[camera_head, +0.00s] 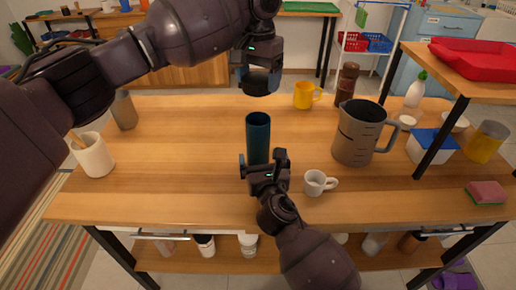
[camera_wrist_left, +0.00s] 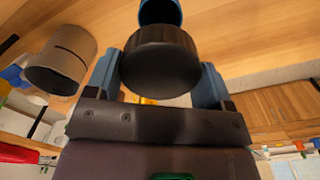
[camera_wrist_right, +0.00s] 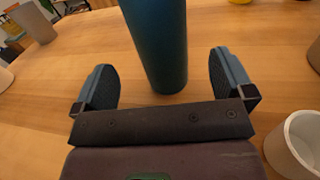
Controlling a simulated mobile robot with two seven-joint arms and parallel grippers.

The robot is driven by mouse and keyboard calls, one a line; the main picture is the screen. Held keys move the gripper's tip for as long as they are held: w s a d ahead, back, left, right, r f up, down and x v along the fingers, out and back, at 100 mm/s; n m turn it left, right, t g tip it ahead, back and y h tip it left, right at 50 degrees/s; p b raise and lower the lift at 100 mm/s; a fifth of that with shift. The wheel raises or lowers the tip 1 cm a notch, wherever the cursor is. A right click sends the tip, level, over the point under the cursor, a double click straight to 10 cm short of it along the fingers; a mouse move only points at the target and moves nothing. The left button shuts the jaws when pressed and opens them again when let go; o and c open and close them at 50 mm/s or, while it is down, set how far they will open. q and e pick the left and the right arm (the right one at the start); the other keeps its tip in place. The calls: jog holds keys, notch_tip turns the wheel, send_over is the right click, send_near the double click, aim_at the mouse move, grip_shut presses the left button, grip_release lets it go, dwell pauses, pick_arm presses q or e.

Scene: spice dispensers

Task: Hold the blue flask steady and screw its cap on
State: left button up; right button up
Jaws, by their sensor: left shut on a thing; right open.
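The blue flask (camera_head: 258,138) stands upright and uncapped on the wooden table, its open mouth facing up. My left gripper (camera_head: 258,78) is shut on the black cap (camera_head: 259,84) and holds it above the flask mouth, apart from it. In the left wrist view the cap (camera_wrist_left: 160,58) sits between the fingers, with part of the flask (camera_wrist_left: 160,12) beyond it. My right gripper (camera_head: 262,168) is open low at the near side of the flask. In the right wrist view the flask (camera_wrist_right: 160,45) stands just ahead of the open fingers (camera_wrist_right: 165,82), not gripped.
A white mug (camera_head: 315,183) stands right of my right gripper. A white cup (camera_head: 93,156) is at the left.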

aim_at(260, 148)
jog(key=w, duration=0.2)
jog(key=w+a, duration=0.1)
jog(key=w, duration=0.4)
jog(key=shift+w+a, duration=0.1)
jog(key=shift+a, duration=0.05)
jog(key=c, duration=1.4)
pick_arm(q)
jog(key=shift+f, duration=2.5)
